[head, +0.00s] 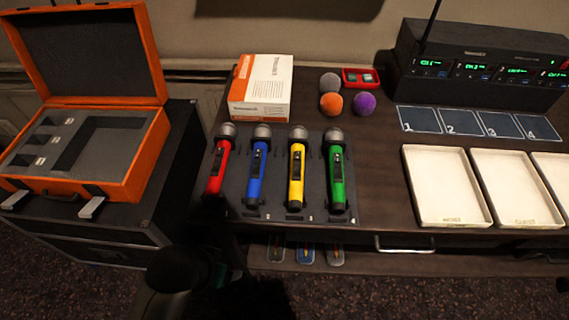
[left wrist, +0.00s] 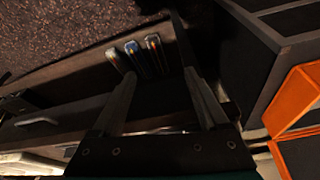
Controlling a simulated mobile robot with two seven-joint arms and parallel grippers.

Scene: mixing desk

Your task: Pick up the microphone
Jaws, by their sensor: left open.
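Four microphones lie side by side on a dark foam mat (head: 228,212): a red microphone (head: 217,172), a blue microphone (head: 257,174), a yellow microphone (head: 297,176) and a green microphone (head: 337,178). Their grey mesh heads point to the back of the desk. My left arm shows dark at the bottom of the head view, in front of the desk; its fingertips are hard to make out there. In the left wrist view my left gripper (left wrist: 160,92) is open, its two fingers apart with nothing between them. No microphone is clear in that view. My right gripper is out of view.
An open orange case (head: 130,185) stands left on a black cabinet. A white box (head: 262,85), foam balls (head: 331,103) and a red tray (head: 348,74) lie behind the mat. White trays (head: 443,217) and a receiver (head: 480,50) are right. Three small items (left wrist: 133,57) lie below the desk's front edge.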

